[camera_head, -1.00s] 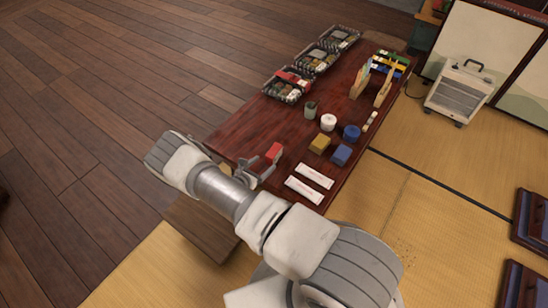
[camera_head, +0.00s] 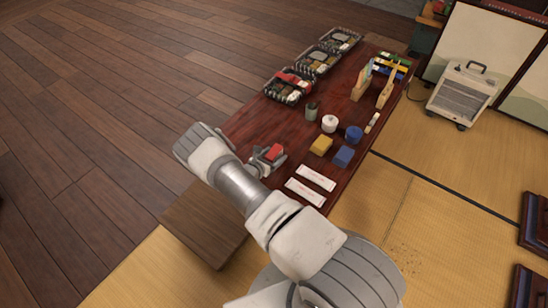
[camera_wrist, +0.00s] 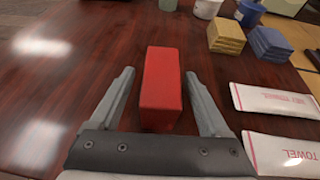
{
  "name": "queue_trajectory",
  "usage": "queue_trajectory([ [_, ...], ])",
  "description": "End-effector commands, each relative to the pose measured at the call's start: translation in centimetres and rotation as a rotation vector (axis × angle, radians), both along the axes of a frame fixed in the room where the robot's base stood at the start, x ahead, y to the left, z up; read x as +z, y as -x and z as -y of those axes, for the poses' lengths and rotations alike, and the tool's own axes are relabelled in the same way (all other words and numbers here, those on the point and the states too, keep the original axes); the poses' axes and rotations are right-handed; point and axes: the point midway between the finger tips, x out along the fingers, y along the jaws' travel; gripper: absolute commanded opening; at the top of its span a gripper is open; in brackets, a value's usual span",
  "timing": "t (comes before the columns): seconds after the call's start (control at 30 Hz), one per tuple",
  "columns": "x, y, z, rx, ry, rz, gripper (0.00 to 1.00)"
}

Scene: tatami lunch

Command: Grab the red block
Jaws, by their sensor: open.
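The red block (camera_head: 273,153) stands on the dark red wooden table (camera_head: 236,129) near its near left end. In the wrist view the red block (camera_wrist: 161,88) sits between the two fingers, with a gap showing on each side. My gripper (camera_head: 268,157) is open around the block. It also shows in the wrist view (camera_wrist: 160,92), low over the table.
Two wrapped towels (camera_head: 305,192) lie right of the gripper. A yellow cloth stack (camera_head: 321,145), a blue one (camera_head: 343,156), a white cup (camera_head: 330,123), a blue cup (camera_head: 354,134) and a green cup (camera_head: 312,112) stand farther back. Bento trays (camera_head: 288,86) line the left edge.

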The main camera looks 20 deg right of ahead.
Motion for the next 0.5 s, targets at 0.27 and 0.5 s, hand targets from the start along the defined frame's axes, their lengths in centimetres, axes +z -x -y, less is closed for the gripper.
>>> queue_trajectory([
  [0.27,0.04,0.05,-0.03,0.000,0.000,0.000,0.39],
  [0.5,0.03,0.05,-0.03,-0.001,0.000,0.000,0.00],
])
